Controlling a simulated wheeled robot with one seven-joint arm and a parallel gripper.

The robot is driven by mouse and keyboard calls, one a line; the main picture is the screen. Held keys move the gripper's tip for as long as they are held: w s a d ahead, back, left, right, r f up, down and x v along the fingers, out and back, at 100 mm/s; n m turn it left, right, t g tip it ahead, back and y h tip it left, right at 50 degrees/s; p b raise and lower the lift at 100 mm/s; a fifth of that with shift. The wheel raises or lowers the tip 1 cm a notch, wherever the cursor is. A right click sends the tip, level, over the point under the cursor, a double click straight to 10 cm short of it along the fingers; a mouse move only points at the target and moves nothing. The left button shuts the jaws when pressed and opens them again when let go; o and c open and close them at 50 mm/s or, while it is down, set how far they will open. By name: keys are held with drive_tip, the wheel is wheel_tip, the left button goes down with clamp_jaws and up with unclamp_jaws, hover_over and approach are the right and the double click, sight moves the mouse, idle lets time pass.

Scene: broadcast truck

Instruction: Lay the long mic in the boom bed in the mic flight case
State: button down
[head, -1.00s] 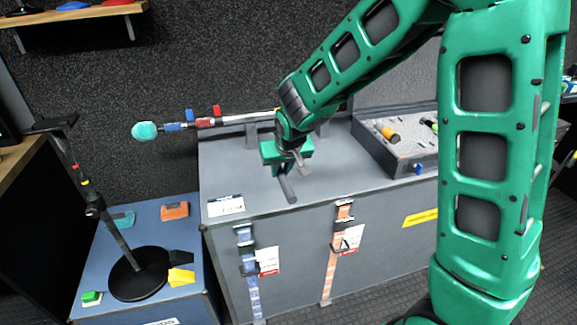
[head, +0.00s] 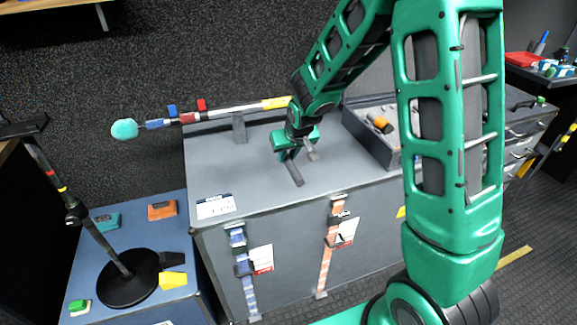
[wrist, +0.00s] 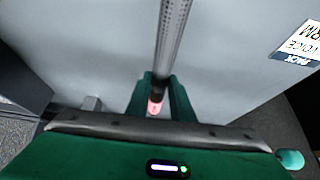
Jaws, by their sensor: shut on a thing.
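My gripper (head: 299,156) is shut on the long mic (head: 294,174), a thin dark grey rod, and holds it over the grey counter top. In the wrist view the long mic (wrist: 174,40) is a perforated tube running up the picture from between the green fingers, with a small reddish glow at its lower end. The mic flight case (head: 364,139) is an open grey box on the counter, right of my gripper. An orange-tipped mic (head: 380,123) shows in it. My arm hides much of the case, and I cannot make out the boom bed.
A boom pole (head: 230,111) with a teal ball end lies on supports along the counter's back. A black stand (head: 130,280) is on the blue box at left. A white label (head: 215,207) marks the counter's front left. The counter's front middle is clear.

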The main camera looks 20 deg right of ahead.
drive_tip(key=shift+w+d+f, duration=0.25)
drive_tip(key=shift+d+f, duration=0.1)
drive_tip(key=shift+d, duration=0.2)
drive_tip(key=shift+f, duration=2)
drive_tip(key=c, duration=1.5)
unclamp_jaws()
drive_tip(key=shift+c, duration=0.2)
